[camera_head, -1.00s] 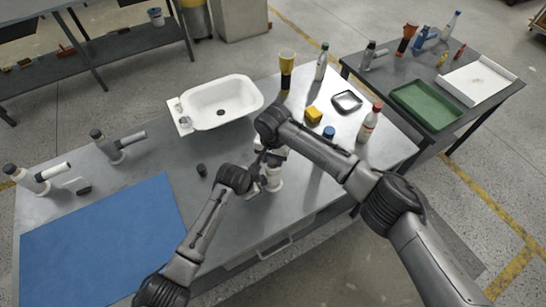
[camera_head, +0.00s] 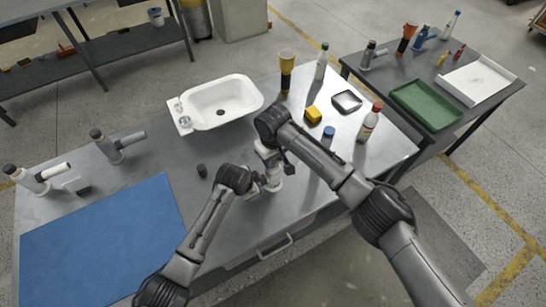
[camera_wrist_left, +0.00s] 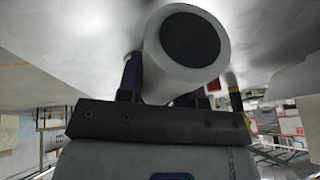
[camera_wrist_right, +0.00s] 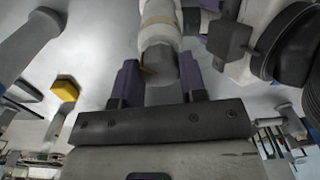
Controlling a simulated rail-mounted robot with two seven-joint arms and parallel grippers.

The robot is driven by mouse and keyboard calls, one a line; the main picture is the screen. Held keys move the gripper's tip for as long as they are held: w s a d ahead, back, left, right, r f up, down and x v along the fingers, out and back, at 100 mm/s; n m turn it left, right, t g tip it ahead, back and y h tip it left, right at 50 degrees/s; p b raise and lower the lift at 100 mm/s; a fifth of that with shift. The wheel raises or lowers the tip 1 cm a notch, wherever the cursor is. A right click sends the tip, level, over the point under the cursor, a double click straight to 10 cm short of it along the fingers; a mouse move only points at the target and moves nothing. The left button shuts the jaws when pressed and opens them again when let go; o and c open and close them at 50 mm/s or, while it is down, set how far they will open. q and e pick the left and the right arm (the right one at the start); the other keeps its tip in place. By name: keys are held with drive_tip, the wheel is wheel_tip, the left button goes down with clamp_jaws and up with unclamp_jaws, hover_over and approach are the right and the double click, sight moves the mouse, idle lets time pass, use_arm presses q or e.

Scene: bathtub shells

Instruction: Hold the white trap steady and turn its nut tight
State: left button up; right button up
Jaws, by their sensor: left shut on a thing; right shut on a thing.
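The white trap (camera_head: 275,183) stands near the front edge of the grey table, partly hidden by my grippers. My left gripper (camera_head: 256,186) is shut on it from the left. In the left wrist view the trap's white pipe (camera_wrist_left: 160,62), with a dark round end, lies between the fingers. My right gripper (camera_head: 280,156) is at the upper part of the trap. The nut's threads and seating are hidden.
A white basin (camera_head: 222,103) stands behind. A yellow block (camera_head: 313,114), a blue-capped bottle (camera_head: 328,138) and a red-capped bottle (camera_head: 369,124) are to the right.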

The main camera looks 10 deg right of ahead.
drive_tip(key=shift+n, duration=1.9)
drive_tip(key=o, duration=0.9)
drive_tip(key=shift+o, duration=0.2)
drive_tip(key=shift+r, duration=0.1)
wheel_tip(320, 180, up, 12)
use_arm(q)
drive_tip(key=o, duration=1.1)
drive_tip(key=shift+c, duration=0.2)
